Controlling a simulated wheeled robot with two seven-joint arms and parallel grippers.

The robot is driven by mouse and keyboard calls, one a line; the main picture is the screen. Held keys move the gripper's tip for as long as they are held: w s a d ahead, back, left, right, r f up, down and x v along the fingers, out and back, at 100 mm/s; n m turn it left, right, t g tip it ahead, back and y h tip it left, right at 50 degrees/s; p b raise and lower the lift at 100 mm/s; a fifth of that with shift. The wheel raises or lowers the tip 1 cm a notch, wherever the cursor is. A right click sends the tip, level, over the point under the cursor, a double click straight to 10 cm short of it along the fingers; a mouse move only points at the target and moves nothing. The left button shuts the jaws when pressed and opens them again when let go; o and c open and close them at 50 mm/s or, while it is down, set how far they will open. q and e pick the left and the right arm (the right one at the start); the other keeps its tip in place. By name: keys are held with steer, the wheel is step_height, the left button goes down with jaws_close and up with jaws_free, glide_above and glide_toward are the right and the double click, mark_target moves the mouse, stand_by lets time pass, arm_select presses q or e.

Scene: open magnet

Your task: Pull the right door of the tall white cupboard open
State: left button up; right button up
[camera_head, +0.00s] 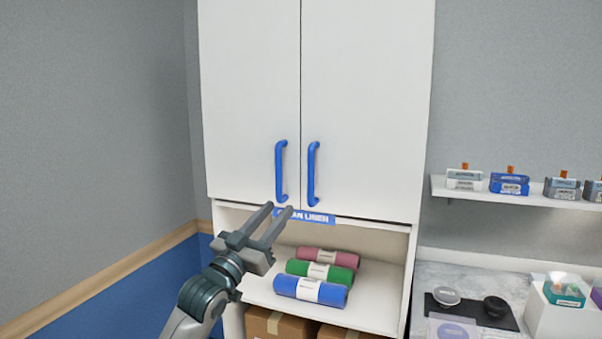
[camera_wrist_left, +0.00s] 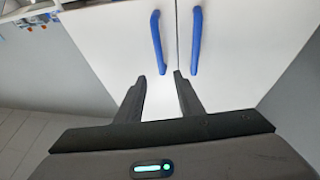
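The tall white cupboard has a left door (camera_head: 250,85) and a right door (camera_head: 370,100), both closed. The right door's blue vertical handle (camera_head: 313,173) stands beside the left door's blue handle (camera_head: 281,171). My left gripper (camera_head: 278,208) is open and empty, its fingertips just below the handles. In the left wrist view the open fingers (camera_wrist_left: 160,76) point at the doors, and two blue handles, one at left (camera_wrist_left: 157,42) and one at right (camera_wrist_left: 196,40), stand beyond the tips. Neither handle is clearly gripped. My right gripper is not in view.
Under the doors is an open shelf with pink (camera_head: 328,258), green (camera_head: 320,271) and blue (camera_head: 311,290) rolls. Cardboard boxes (camera_head: 278,326) sit lower. A side wall is at left.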

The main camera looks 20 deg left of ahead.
mark_target(309, 174)
arm_select(q)
steer(key=shift+w+d+f, duration=0.1)
steer(key=shift+w+d, duration=0.05)
steer(key=p+x, duration=0.6)
steer(key=x, duration=1.1)
steer(key=shift+w+p, duration=0.15)
steer(key=shift+p, duration=0.15)
jaws_close()
